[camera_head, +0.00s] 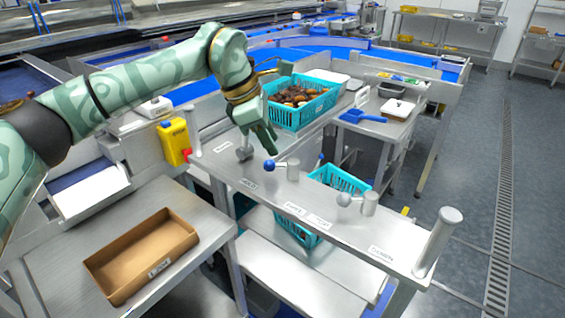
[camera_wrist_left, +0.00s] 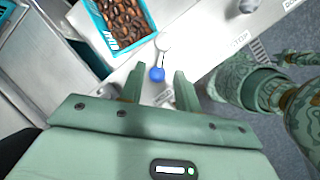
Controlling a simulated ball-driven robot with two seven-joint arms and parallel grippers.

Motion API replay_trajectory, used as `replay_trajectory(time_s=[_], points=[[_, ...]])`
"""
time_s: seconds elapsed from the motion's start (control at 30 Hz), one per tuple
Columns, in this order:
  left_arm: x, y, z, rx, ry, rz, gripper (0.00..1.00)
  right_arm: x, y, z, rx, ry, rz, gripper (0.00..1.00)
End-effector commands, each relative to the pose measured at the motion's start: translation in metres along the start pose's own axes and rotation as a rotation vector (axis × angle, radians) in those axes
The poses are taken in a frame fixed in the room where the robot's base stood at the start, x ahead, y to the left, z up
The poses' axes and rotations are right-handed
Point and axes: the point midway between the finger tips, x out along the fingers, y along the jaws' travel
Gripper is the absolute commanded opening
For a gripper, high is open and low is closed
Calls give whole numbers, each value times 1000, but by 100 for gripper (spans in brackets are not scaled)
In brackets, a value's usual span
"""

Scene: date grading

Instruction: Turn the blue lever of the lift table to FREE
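The blue lever's ball knob (camera_head: 270,165) sits on a short arm from a metal pivot post on the steel rail, pointing left in the head view. My left gripper (camera_head: 264,140) hangs just above and behind it, fingers down. In the left wrist view the blue ball (camera_wrist_left: 157,74) shows between the two fingertips of my left gripper (camera_wrist_left: 158,80), with a gap on each side, so the gripper is open. Whether the fingers reach down to the ball's height I cannot tell. A label (camera_head: 249,183) lies near the knob, too small to read.
A second lever with a grey ball (camera_head: 344,199) stands further right on the steel rail (camera_head: 405,240). A grey knob (camera_head: 245,152) is at left. A teal crate (camera_head: 318,107) of dates stands behind. A cardboard tray (camera_head: 115,285) lies front left.

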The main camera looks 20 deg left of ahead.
Motion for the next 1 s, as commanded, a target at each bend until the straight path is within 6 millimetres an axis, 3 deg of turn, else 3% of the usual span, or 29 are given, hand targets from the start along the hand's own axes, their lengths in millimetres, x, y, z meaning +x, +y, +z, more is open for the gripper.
replay_trajectory(time_s=[0.03,0.1,0.3,0.67,0.7,0.8,1.0], points=[[17,0,-2,-1,1,-4,33,7,1,-5,0,4,1,29],[32,0,-1,0,1,-4,33,11,2,-10,1,11,2,29],[58,0,0,-1,0,-2,33,18,2,-9,1,8,0,29],[63,0,1,0,-2,2,33,18,3,-1,0,-4,0,29],[63,0,1,0,-2,2,30,18,3,-1,0,-4,1,29],[63,0,1,0,-2,2,2,18,3,-1,0,-5,1,29],[62,0,1,1,-3,2,0,18,4,-1,0,-5,2,29]])
